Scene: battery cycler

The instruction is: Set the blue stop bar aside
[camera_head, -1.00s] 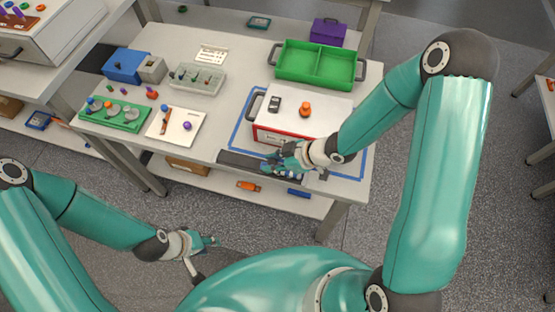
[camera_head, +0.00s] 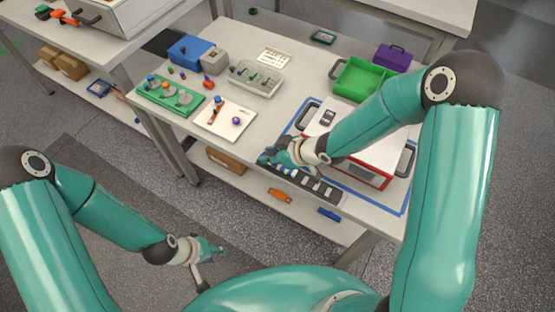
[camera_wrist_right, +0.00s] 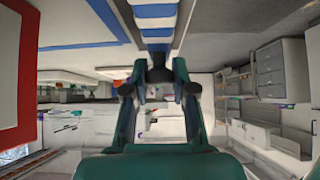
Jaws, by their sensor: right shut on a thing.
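My right gripper (camera_head: 272,158) is low over the front edge of the table, at the left end of a dark strip with pale squares (camera_head: 310,184). It is shut on the blue stop bar, which is mostly hidden by the fingers in the head view. In the right wrist view, blue shows at the bar (camera_wrist_right: 157,32), right at the fingertips (camera_wrist_right: 159,62), among pale bands; its ends are hard to make out. My left gripper (camera_head: 208,250) is over the floor, away from the table; its jaws are too small to judge.
The white and red cycler (camera_head: 362,172) stands in a blue outline behind the strip. To the left are a white plate (camera_head: 242,112), a green board (camera_head: 160,100) and a clear rack (camera_head: 262,92). A green tray (camera_head: 355,80) is behind. A lower shelf (camera_head: 300,208) holds small items.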

